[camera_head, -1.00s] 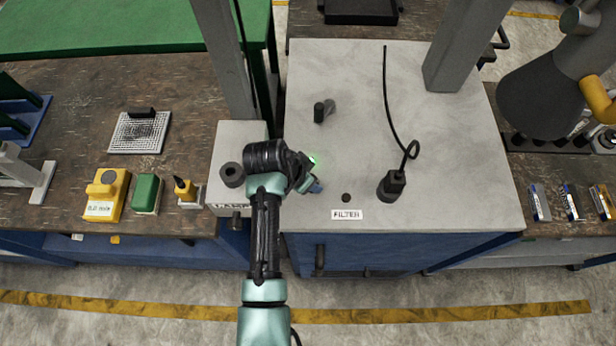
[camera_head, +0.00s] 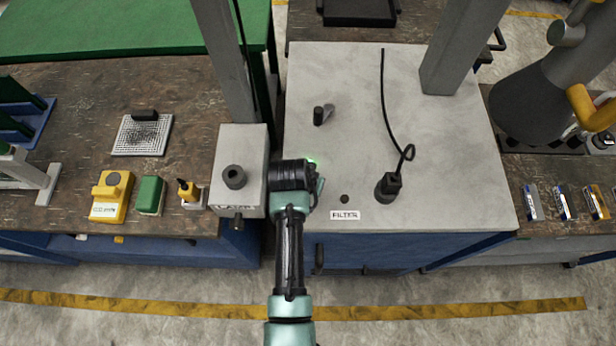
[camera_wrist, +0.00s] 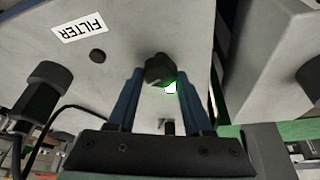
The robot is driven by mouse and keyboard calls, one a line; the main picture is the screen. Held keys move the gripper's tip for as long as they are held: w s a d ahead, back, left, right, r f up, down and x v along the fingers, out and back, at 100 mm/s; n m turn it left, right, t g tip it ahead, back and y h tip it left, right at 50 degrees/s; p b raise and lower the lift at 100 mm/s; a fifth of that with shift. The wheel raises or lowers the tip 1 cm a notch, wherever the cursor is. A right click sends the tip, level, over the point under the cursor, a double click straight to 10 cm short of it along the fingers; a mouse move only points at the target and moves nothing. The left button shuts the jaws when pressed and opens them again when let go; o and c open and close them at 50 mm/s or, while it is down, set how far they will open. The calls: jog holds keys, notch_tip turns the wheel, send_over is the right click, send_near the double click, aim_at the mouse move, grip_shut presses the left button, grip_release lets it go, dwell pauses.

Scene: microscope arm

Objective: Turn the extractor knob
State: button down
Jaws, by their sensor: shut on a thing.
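The extractor knob, a small dark faceted knob (camera_wrist: 158,70), stands on the grey top of the filter unit (camera_head: 400,120). A bright green light shows right beside it in the wrist view. My gripper (camera_wrist: 160,77) has two blue fingers, one on each side of the knob, and is shut on it. In the head view my gripper (camera_head: 318,188) is at the front left of the unit's top, and my wrist hides the knob there.
A grey box with a round black knob (camera_head: 234,177) stands close on the left. A FILTER label (camera_head: 345,215), a black plug with a cable (camera_head: 388,187) and a small dark switch (camera_head: 322,115) are on the unit's top. Grey posts rise behind both.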

jog(key=n+y, duration=0.1)
jog(key=n, duration=0.3)
jog(key=n+y, duration=0.1)
jog(key=n, duration=0.1)
jog(key=shift+d+y+p, duration=0.25)
jog(key=shift+y+p, duration=0.05)
jog(key=shift+p, duration=0.1)
jog(key=n, duration=0.3)
jog(key=shift+y+b, duration=0.3)
jog(key=shift+y, duration=0.1)
jog(key=shift+w+d+n+g+y+b, duration=0.1)
jog(key=shift+n+g+y+b, duration=0.45)
jog(key=shift+n, duration=1.25)
jog(key=shift+c, duration=1.5)
grip_release()
jog(key=shift+r, duration=0.15)
jog(key=b+v, duration=0.2)
jog(key=v, duration=1)
jog(key=shift+d+r, duration=0.15)
jog(key=shift+r, duration=0.2)
